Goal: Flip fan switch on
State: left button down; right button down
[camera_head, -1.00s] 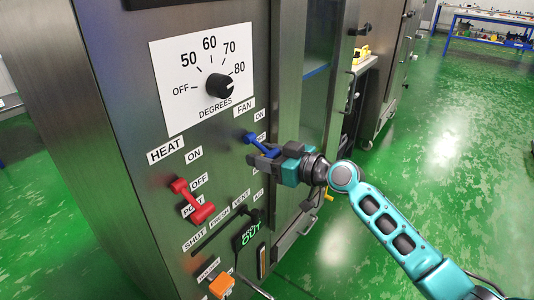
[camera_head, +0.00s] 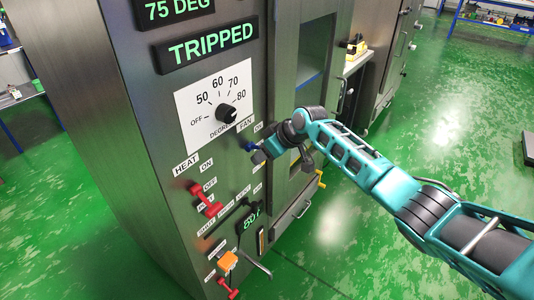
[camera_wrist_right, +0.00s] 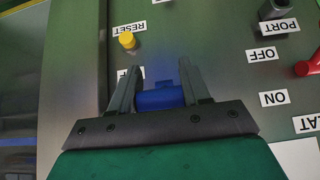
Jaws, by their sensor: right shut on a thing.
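The blue fan switch (camera_head: 249,146) is on the steel panel, under the FAN label (camera_head: 246,124) and beside a partly hidden ON label. My right gripper (camera_head: 259,157) is at it and covers most of it. In the right wrist view the blue handle (camera_wrist_right: 160,98) lies between the two fingers, and the gripper (camera_wrist_right: 156,88) is shut on it. The lever's exact tilt is hard to tell. My left gripper is not in view.
A red heat switch (camera_head: 206,201) sits left of my gripper. A black dial (camera_head: 226,114) is above, under a display reading TRIPPED (camera_head: 209,43). A yellow reset button (camera_wrist_right: 127,41) is near the fan switch. Green floor at right is open.

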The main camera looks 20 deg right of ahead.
jog(key=shift+w+r+g+h+p, duration=0.1)
jog(key=shift+r+g+h+p, duration=0.2)
jog(key=shift+r+g+p, duration=0.15)
jog(key=shift+g+h, duration=0.25)
jog(key=shift+h, duration=0.05)
jog(key=shift+p, duration=0.3)
jog(key=c, duration=0.6)
grip_release()
jog(key=shift+a, duration=0.1)
jog(key=p+v, duration=0.2)
jog(key=v, duration=1.1)
jog(key=shift+w, duration=0.1)
